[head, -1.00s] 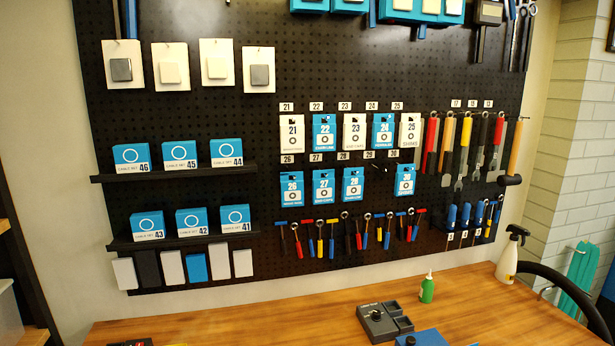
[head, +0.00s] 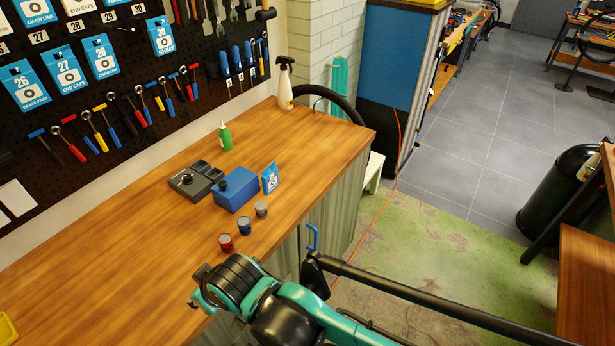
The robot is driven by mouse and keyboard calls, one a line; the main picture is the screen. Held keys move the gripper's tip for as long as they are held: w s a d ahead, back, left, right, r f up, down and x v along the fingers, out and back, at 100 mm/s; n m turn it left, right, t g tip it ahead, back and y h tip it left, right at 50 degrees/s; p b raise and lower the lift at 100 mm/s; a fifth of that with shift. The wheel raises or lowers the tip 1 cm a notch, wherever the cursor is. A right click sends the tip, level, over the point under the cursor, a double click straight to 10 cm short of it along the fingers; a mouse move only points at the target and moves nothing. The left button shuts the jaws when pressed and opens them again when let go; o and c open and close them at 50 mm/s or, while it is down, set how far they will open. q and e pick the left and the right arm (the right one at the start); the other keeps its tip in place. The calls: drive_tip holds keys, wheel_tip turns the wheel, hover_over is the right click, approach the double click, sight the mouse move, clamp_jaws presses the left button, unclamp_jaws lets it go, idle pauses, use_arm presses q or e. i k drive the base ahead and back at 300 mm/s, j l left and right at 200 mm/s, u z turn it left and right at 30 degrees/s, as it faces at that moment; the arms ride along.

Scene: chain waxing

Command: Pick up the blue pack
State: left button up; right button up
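A small blue pack (head: 270,178) with a white label stands upright on the wooden workbench, just right of a blue box (head: 235,189). Other blue packs hang on the pegboard, such as one numbered 26 (head: 25,87) and one numbered 27 (head: 63,70). My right gripper (head: 203,283) is at the bench's front edge, nearer to me than the pack and apart from it. Its fingers are small and partly hidden by the wrist, so I cannot tell whether they are open. My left gripper is out of view.
Three small tins, red (head: 226,243), blue (head: 244,226) and grey (head: 261,209), stand in front of the blue box. A grey tray (head: 196,180), green bottle (head: 225,136) and white spray bottle (head: 285,84) are behind. A black bar (head: 420,298) crosses lower right. The bench's left is mostly clear.

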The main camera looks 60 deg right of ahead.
sight(270, 179)
drive_tip(key=k+z, duration=0.15)
drive_tip(key=z, duration=1.4)
drive_tip(key=k, duration=0.65)
